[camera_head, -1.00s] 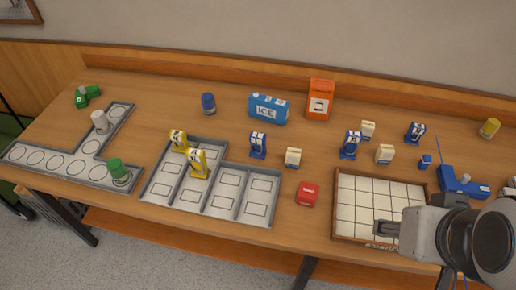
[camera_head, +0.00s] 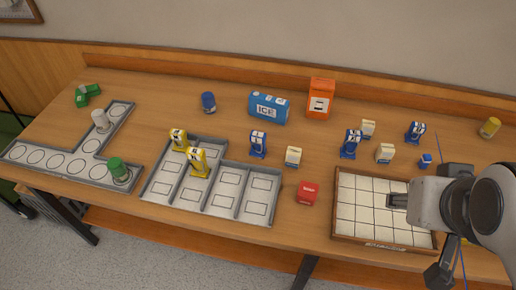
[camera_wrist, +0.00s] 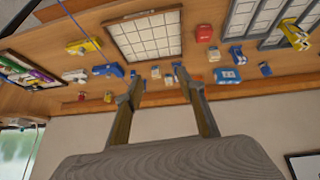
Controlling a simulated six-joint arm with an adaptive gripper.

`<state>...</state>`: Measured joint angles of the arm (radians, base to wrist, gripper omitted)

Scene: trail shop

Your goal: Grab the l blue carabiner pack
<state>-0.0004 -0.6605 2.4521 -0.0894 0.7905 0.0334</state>
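Three blue carabiner packs stand upright on the table in the head view: one left of centre (camera_head: 258,144), one right of centre (camera_head: 350,143), one farther right (camera_head: 415,131). Their size letters are too small to read, so I cannot tell which is L. In the wrist view, a blue pack (camera_wrist: 236,54) lies right of the fingers and another blue thing (camera_wrist: 169,51) shows beyond and between them. My gripper (camera_head: 397,201) is over the right part of the cream gridded tray (camera_head: 336,205), apart from the packs. In the wrist view its fingers (camera_wrist: 158,76) are spread and empty.
Cream packs (camera_head: 293,156) stand among the blue ones. A red pack (camera_head: 307,193) sits left of the gridded tray. A grey divided tray (camera_head: 270,221) holds two yellow packs (camera_head: 198,163). A blue ICE box (camera_head: 268,107) and an orange box (camera_head: 320,98) stand at the back.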

